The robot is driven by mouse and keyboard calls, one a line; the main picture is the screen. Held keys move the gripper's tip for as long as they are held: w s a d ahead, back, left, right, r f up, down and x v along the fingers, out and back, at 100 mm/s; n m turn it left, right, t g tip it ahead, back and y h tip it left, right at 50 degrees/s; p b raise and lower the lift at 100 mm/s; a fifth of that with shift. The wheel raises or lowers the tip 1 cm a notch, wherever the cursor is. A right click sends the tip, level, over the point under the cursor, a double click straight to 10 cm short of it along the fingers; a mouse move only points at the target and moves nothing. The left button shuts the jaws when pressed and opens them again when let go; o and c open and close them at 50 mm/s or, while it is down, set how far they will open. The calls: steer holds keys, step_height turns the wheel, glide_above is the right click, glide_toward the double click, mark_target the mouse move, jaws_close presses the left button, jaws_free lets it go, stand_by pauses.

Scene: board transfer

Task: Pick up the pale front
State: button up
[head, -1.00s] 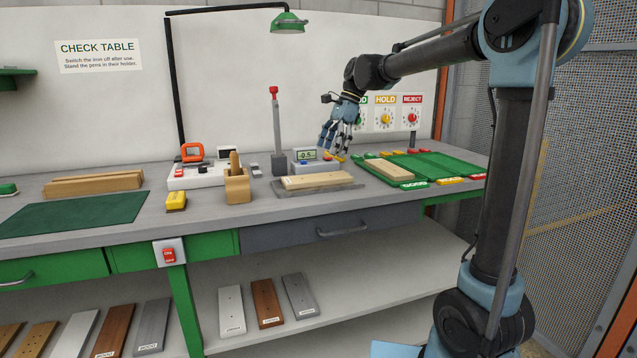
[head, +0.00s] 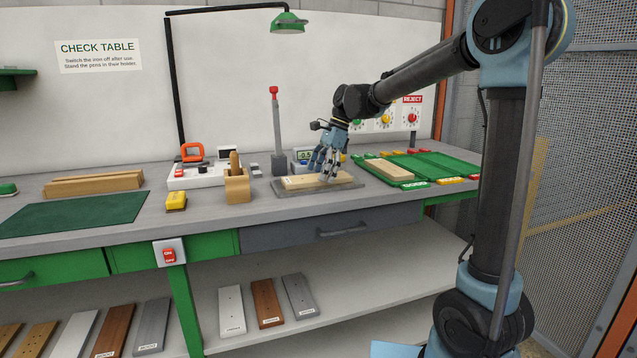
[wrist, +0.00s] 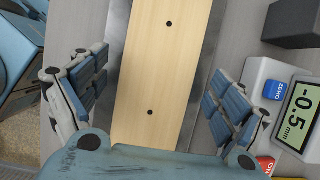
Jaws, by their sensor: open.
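The pale front (head: 304,182) is a light wooden board with small dark holes, lying flat on a grey plate (head: 352,184) on the bench. In the wrist view the pale front (wrist: 160,75) runs lengthwise between the fingers, with two holes showing. My gripper (head: 326,176) is over the right part of this board, pointing down. In the wrist view my gripper (wrist: 158,100) is open, with fingers on both sides of the board and a gap to each edge. Whether the fingertips reach down beside the board cannot be told.
A gauge with a display (wrist: 297,115) stands close to the fingers on one side. A dark post base (head: 279,163) is behind the plate. A green tray (head: 437,165) with another pale board (head: 389,169) is at right. A pen holder (head: 237,187) stands left.

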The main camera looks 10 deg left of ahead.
steer(key=shift+c, duration=0.2)
steer(key=c, duration=1.3)
steer(key=shift+r, duration=0.1)
step_height(320, 180, up, 10)
steer(key=shift+f, duration=0.1)
